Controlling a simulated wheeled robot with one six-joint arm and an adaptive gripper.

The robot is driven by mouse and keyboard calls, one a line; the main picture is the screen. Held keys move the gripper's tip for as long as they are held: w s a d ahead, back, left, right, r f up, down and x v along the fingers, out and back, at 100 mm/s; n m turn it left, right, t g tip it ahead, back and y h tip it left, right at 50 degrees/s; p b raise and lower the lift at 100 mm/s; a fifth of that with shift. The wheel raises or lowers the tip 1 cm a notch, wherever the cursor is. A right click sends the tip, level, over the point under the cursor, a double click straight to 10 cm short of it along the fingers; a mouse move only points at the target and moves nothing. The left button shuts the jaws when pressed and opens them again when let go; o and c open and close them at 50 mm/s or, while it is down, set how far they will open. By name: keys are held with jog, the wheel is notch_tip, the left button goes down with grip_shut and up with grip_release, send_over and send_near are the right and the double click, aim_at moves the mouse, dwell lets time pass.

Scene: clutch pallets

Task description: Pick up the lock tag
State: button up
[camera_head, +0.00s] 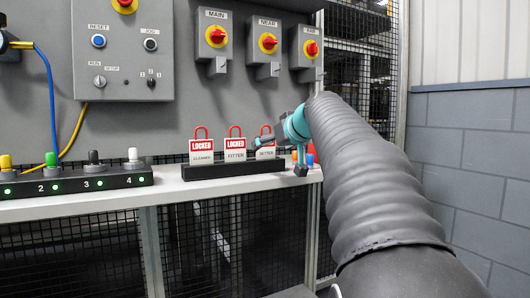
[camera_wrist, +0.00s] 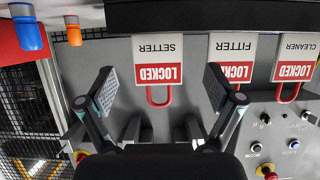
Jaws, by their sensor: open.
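Three white lock tags with red "LOCKED" headers and red shackles stand upright in a row in a black holder (camera_head: 232,168). In the head view they are the CLEANER tag (camera_head: 202,152), the FITTER tag (camera_head: 236,150) and the SETTER tag (camera_head: 265,150), which my gripper partly covers. My gripper (camera_head: 281,156) is open and empty in front of the SETTER tag. In the upside-down wrist view the SETTER tag (camera_wrist: 158,50) lies between the spread fingers of my gripper (camera_wrist: 162,85). The FITTER tag (camera_wrist: 232,50) is beside one finger; the CLEANER tag (camera_wrist: 297,52) is farther right.
The holder stands on a light shelf (camera_head: 185,193). A numbered black strip (camera_head: 72,181) with several coloured knobs lies left. Red-and-yellow switches (camera_head: 267,43) and a control box (camera_head: 124,60) are on the wall behind. Blue (camera_wrist: 27,35) and orange (camera_wrist: 73,30) items stand beyond the SETTER tag.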

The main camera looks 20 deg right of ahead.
aim_at(266, 149)
jog(key=x, duration=0.5)
jog(key=shift+w+d, duration=0.1)
jog(key=shift+w, duration=0.05)
jog(key=c, duration=1)
